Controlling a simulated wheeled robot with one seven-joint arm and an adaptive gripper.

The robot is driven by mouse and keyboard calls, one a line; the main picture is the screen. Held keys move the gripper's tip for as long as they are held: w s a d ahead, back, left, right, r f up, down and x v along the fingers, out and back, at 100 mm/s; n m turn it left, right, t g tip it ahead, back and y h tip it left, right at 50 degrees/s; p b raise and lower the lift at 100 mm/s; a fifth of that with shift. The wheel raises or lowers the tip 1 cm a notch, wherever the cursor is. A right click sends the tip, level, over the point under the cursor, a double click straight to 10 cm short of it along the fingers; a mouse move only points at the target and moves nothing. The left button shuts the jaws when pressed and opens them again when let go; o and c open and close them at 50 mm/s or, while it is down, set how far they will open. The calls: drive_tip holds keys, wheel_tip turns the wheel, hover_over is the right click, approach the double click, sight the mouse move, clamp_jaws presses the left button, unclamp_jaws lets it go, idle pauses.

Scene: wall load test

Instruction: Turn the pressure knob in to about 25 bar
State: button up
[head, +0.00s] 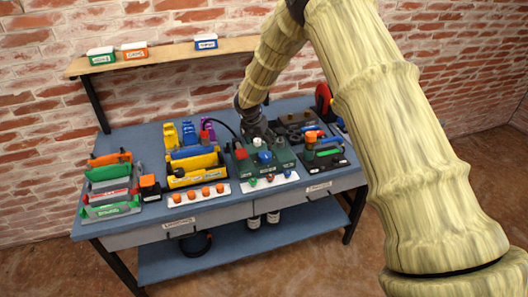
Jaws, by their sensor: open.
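A dark green box (282,165) with several coloured knobs stands at the front middle of the workbench. On it are a red knob (241,154), a white knob (256,142) and a blue knob (265,156). I cannot tell which one is the pressure knob, and no pressure reading is legible. My gripper (262,137) is just above the back of this box, close to the white knob; whether it touches anything cannot be seen. It is open. Its fingers are small and dark here, and my arm comes down from above.
A yellow tool tray (180,182) and a white strip with orange knobs (190,197) are to the left. A dark block with an orange knob (310,138) is to the right. A wooden shelf (165,56) with small boxes is on the brick wall behind.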

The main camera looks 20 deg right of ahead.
sight(265, 154)
drive_tip(key=shift+p+x, duration=1.8)
drive_tip(key=shift+x, duration=3.4)
drive_tip(key=shift+s+a+f, duration=0.1)
drive_tip(key=shift+s+f, duration=0.05)
drive_tip(key=shift+c, duration=0.4)
drive_tip(key=c, duration=0.9)
